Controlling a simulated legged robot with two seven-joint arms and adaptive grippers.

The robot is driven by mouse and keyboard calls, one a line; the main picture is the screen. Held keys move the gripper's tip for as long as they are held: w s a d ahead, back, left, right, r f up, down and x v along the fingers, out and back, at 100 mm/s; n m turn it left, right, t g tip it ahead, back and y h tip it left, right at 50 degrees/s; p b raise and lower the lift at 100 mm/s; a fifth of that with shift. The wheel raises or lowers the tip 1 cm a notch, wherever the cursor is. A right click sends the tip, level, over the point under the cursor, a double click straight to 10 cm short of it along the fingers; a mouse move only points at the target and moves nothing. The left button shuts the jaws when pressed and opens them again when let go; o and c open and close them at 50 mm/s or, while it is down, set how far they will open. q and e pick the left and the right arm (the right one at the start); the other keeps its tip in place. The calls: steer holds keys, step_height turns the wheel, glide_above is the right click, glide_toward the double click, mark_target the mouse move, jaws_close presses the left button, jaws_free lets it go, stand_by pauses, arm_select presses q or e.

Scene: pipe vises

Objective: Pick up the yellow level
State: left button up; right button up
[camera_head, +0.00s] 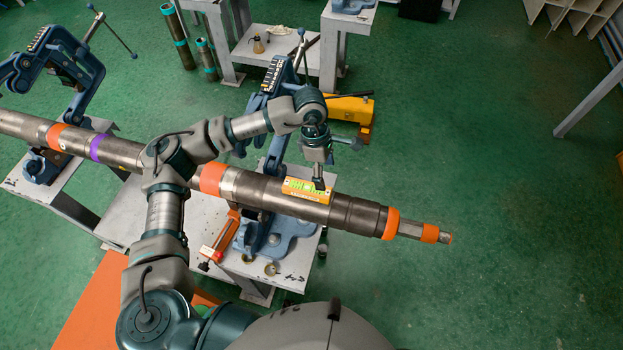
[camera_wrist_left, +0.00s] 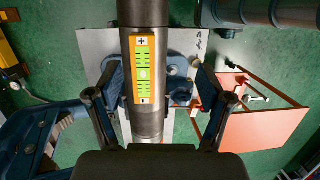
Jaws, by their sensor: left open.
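The yellow level (camera_head: 306,191) lies on top of the long grey pipe (camera_head: 262,190), along its length, near the pipe's right part. In the left wrist view the level (camera_wrist_left: 144,70) shows green markings with a plus and a minus sign, on the pipe (camera_wrist_left: 144,125). My left gripper (camera_head: 318,176) hangs just above the level and hides part of its right end in the head view. In the left wrist view the left gripper (camera_wrist_left: 160,97) has its fingers spread wide, one on each side of the pipe, with nothing held between them. My right gripper is not in view.
The pipe rests in blue vises on pale tables (camera_head: 128,213). The near vise (camera_head: 272,232) stands under the pipe by the level. A red-orange tool (camera_head: 221,238) lies on the near table. A yellow toolbox (camera_head: 350,112) sits behind.

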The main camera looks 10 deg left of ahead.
arm_select(q)
steer(key=w+a+r+y, duration=0.2)
steer(key=a, duration=0.2)
steer(key=p, duration=0.2)
glide_above(308, 188)
steer(key=shift+t, duration=0.4)
steer(key=f, duration=0.7)
steer(key=shift+s+a, duration=0.1)
steer(key=shift+a, duration=0.15)
step_height(308, 188, down, 4)
steer(key=shift+a+f+p, duration=0.1)
steer(key=shift+f+p, duration=0.1)
steer(key=shift+p, duration=0.1)
steer(key=shift+f, duration=0.3)
steer(key=shift+d+f, duration=0.2)
steer(key=shift+f, duration=0.05)
step_height(308, 188, down, 4)
steer(key=shift+d+f+p, duration=0.15)
steer(key=shift+f+p, duration=0.1)
steer(key=shift+p, duration=0.7)
steer(key=shift+f, duration=0.2)
steer(key=shift+a, duration=0.3)
steer(key=c, duration=1.2)
jaws_close()
steer(key=shift+d, duration=0.15)
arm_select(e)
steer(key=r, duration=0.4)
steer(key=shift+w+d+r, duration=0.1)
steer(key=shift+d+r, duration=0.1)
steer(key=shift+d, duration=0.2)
